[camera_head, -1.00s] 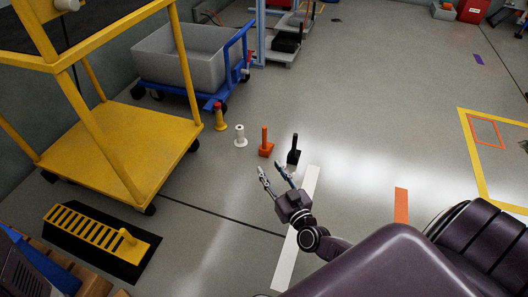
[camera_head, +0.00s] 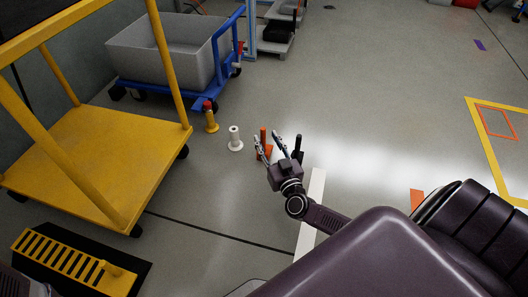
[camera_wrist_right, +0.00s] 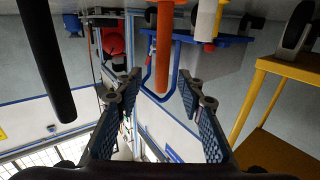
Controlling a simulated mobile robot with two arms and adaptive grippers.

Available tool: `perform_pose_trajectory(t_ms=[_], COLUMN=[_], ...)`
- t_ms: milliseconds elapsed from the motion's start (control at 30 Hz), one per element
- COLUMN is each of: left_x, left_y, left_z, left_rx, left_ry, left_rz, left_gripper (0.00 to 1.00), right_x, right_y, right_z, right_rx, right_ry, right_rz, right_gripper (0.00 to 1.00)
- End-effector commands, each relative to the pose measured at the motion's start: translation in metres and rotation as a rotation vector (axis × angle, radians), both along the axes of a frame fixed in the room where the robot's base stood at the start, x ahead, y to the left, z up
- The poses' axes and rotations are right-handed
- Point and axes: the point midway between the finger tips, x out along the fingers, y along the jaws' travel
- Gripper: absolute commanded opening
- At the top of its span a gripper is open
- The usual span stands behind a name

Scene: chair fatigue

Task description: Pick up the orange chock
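The orange chock (camera_head: 263,134) stands upright on the floor, a post on a flat base, in a row between a white one (camera_head: 235,140) and a black one (camera_head: 298,146). My right gripper (camera_head: 267,142) is open and empty, its fingers overlapping the orange chock and partly hiding its base in the head view. In the right wrist view, which looks upside down, the orange post (camera_wrist_right: 165,50) comes down from the top between the open fingers (camera_wrist_right: 166,95), apparently just beyond their tips. The black post (camera_wrist_right: 45,60) is at the left there. My left gripper is not in view.
A yellow cart (camera_head: 90,160) and a grey tub on a blue trolley (camera_head: 160,45) stand to the left. A slotted yellow block (camera_head: 70,260) lies at the lower left.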

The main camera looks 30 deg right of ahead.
Motion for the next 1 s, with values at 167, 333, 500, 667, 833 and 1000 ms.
perform_pose_trajectory(t_ms=[167, 333, 500, 667, 833, 1000], left_x=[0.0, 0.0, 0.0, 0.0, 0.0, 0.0], left_y=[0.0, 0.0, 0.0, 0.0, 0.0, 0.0], left_z=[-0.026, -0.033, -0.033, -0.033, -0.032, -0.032], left_rx=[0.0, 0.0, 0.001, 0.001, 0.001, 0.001], left_ry=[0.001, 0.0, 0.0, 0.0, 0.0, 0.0], left_rz=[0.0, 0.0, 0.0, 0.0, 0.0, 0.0], left_gripper=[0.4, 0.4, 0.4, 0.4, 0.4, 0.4], right_x=[0.021, 0.035, 0.037, 0.037, 0.037, 0.037], right_y=[-0.002, -0.006, -0.007, -0.007, -0.007, -0.007], right_z=[-0.007, -0.005, -0.003, -0.003, -0.003, -0.003], right_rx=[-0.001, -0.001, -0.002, -0.002, -0.002, -0.001], right_ry=[-0.003, -0.001, 0.001, 0.001, 0.001, 0.001], right_rz=[0.0, -0.002, -0.001, -0.001, -0.001, -0.001], right_gripper=[0.35, 0.35, 0.35, 0.32, 0.14, 0.0])
